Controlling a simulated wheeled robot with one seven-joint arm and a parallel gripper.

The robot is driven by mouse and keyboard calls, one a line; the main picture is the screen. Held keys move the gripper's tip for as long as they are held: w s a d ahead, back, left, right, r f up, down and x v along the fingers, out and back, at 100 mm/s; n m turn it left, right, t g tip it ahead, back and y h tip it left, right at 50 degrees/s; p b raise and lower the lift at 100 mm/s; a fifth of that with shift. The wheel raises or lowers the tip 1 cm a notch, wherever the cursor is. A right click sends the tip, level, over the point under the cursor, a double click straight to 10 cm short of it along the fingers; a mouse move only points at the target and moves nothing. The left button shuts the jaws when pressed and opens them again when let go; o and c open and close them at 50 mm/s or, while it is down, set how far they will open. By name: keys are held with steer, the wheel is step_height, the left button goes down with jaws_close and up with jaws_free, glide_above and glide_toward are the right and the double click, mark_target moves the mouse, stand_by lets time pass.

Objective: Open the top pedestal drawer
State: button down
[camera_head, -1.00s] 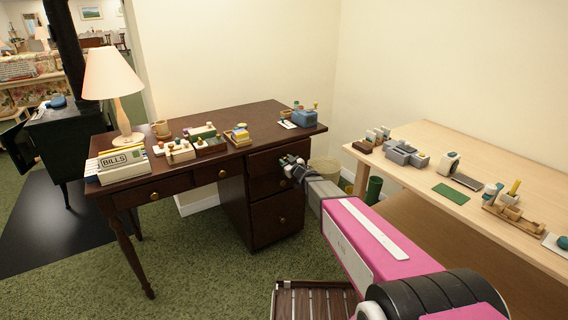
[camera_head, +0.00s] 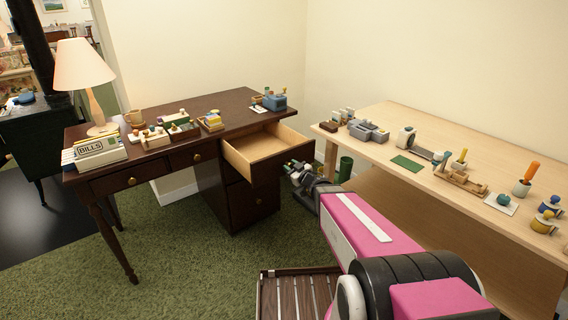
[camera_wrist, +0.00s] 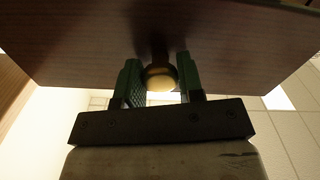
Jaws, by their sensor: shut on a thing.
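The top pedestal drawer (camera_head: 262,150) of the dark wood desk (camera_head: 212,103) is pulled out, and its pale empty inside shows in the head view. My gripper (camera_head: 296,168) is at the front of this drawer. In the wrist view my gripper (camera_wrist: 158,82) has its two green fingers on either side of the round brass knob (camera_wrist: 160,78), shut on it. The dark drawer front (camera_wrist: 90,45) fills the upper part of that view. In the head view the knob is hidden by my gripper.
Lower pedestal drawers (camera_head: 250,200) are closed below. A light wood table (camera_head: 460,180) with several small items stands close at the right of my arm. A green bin (camera_head: 345,168) is behind my gripper. A slatted wooden thing (camera_head: 296,296) is at the bottom. Green carpet (camera_head: 190,260) lies clear in front of the desk.

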steer(key=shift+v, duration=0.85)
steer(key=c, duration=0.7)
jaws_free()
steer(key=shift+c, duration=0.2)
steer(key=v, duration=1)
steer(key=shift+s+d, duration=0.2)
steer(key=shift+s, duration=0.1)
